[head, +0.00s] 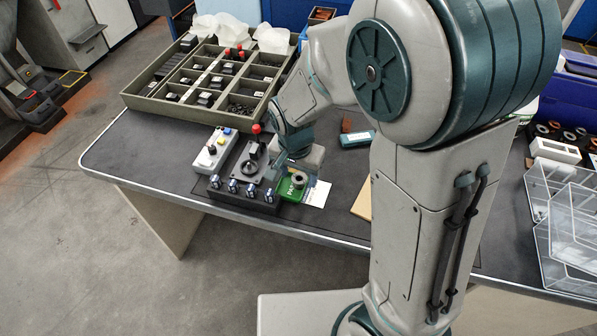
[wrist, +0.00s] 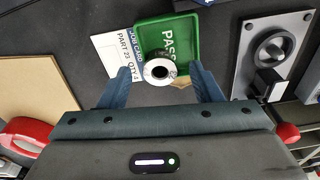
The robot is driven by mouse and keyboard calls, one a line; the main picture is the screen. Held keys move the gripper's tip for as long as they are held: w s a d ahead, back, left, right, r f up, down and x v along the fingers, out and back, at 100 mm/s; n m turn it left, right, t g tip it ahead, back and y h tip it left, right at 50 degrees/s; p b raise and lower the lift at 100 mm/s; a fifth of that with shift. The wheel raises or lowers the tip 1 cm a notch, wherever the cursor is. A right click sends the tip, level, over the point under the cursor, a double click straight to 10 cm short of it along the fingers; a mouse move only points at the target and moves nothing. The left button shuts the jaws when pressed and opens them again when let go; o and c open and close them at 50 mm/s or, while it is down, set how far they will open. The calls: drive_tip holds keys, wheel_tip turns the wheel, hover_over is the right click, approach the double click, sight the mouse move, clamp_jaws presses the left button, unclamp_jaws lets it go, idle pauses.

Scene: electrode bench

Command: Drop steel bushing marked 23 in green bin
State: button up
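The green bin (head: 288,193), a shallow tray lettered PASS, lies on the dark bench beside the black control block. It also shows in the wrist view (wrist: 186,28). A round metal bushing (wrist: 160,71) with a dark bore appears over the near part of the bin; I cannot tell whether it rests inside it. The bushing shows in the head view too (head: 299,180). No mark on it is readable. My gripper (wrist: 160,76) is open above the bin, with a finger on either side of the bushing and visible gaps between.
A job card (wrist: 115,47) reading PART 23 lies beside the bin. A block with a knob and several connectors (head: 240,177) and a grey switch box (head: 214,152) stand left. A divided parts tray (head: 150,103) is at the back left. Clear plastic bins (head: 570,230) are at right.

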wheel_tip(320, 180, up, 14)
drive_tip(key=s+p, duration=0.1)
drive_tip(key=shift+s+a+p, duration=0.25)
drive_tip(key=shift+a+p, duration=0.15)
drive_tip(key=shift+f, duration=0.1)
wheel_tip(320, 180, up, 5)
drive_tip(key=p, duration=0.4)
idle(0.3)
idle(0.3)
drive_tip(key=s+d+r+n+t+p, duration=0.1)
drive_tip(key=s+d+n, duration=0.4)
drive_tip(key=s+d, duration=0.5)
drive_tip(key=d+p, duration=0.1)
drive_tip(key=d, duration=0.2)
drive_tip(key=shift+s+r+t+y, duration=0.15)
drive_tip(key=shift+r+t+y, duration=0.15)
drive_tip(key=shift+r, duration=0.05)
